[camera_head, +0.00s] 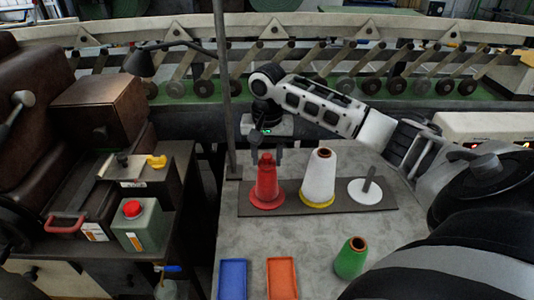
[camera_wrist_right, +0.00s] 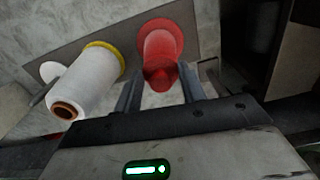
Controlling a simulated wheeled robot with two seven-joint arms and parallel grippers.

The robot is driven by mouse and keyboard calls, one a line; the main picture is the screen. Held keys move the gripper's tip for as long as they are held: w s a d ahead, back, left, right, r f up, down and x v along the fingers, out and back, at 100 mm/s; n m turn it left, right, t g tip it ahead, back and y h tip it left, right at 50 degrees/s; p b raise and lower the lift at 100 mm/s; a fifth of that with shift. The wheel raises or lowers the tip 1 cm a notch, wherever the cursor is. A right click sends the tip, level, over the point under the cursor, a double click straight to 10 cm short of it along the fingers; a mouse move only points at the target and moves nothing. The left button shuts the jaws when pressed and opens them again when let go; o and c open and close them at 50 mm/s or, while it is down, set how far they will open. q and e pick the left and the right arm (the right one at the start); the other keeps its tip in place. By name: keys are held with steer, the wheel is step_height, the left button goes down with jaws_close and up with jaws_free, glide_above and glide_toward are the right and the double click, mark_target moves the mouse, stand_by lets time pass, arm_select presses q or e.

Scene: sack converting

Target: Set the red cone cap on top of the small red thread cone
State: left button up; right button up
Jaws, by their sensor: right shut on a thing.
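The small red thread cone (camera_head: 266,188) stands upright on a dark board (camera_head: 328,207), at its left end. The red cone cap (camera_head: 266,159) is at the cone's top, and no gap shows between them. I cannot tell whether the cap rests on the cone or is held just above it. My right gripper (camera_head: 266,156) points down over the cone, shut on the cap. In the right wrist view, the cap (camera_wrist_right: 160,77) is between the fingers (camera_wrist_right: 160,80), with the red cone (camera_wrist_right: 160,35) beyond. My left gripper is in neither view.
A white thread cone (camera_head: 319,180) stands right of the red one, then a bare peg on a white disc (camera_head: 364,191). A green cone (camera_head: 350,258) and blue (camera_head: 232,279) and orange (camera_head: 282,279) trays are nearer. A thin pole (camera_head: 225,90) rises just left of the board.

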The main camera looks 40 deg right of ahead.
steer(key=shift+f, duration=0.2)
steer(key=o, duration=1)
steer(key=shift+o, duration=0.2)
step_height(320, 180, up, 16)
steer(key=shift+s+f, duration=0.15)
